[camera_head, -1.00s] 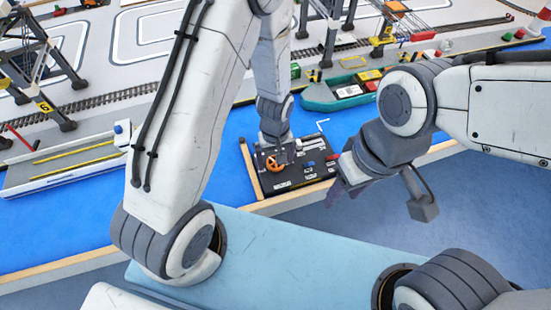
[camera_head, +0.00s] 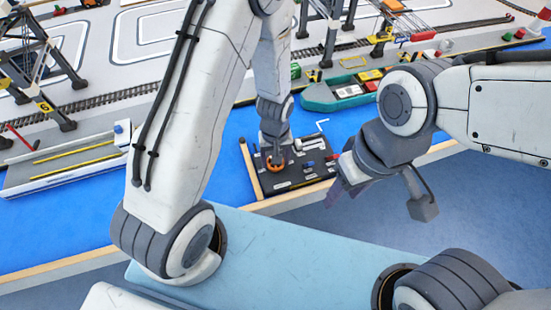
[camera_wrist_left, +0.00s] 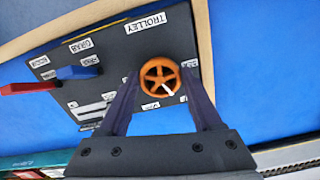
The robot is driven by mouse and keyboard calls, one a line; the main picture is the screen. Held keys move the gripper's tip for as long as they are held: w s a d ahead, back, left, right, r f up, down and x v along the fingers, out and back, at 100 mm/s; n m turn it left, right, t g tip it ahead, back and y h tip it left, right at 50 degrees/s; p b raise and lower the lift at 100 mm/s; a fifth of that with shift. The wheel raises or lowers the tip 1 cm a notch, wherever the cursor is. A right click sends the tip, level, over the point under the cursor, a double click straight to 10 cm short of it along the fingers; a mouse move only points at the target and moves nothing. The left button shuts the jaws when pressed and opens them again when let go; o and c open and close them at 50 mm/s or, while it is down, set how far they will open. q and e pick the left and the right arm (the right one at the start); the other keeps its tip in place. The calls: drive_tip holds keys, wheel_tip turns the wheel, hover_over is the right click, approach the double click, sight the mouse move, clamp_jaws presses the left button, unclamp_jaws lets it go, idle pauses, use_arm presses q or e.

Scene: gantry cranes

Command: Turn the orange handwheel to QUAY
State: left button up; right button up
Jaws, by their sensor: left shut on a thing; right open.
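The orange handwheel (camera_wrist_left: 160,77) sits on a dark control panel (camera_wrist_left: 110,70), below the TROLLEY label (camera_wrist_left: 145,22) in the left wrist view. A white mark on the wheel points to the picture's lower right, between small labels too small to read for certain. My left gripper (camera_head: 274,161) is shut on the handwheel, one finger on each side of its rim. In the head view the wheel (camera_head: 278,165) is partly hidden by the gripper.
The panel also carries a red and blue lever (camera_wrist_left: 55,79) and a GRAB label (camera_wrist_left: 80,46). A green boat (camera_head: 335,95) and crane models stand behind.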

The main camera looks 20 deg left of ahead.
use_arm(q)
drive_tip(key=m, duration=0.5)
drive_tip(key=shift+a, duration=0.1)
drive_tip(key=m, duration=0.5)
drive_tip(key=shift+a+m, duration=0.1)
drive_tip(key=shift+m, duration=0.2)
idle(0.3)
drive_tip(key=o, duration=1.4)
drive_tip(key=shift+c, duration=0.2)
wheel_tip(320, 180, up, 10)
drive_tip(key=shift+r, duration=0.25)
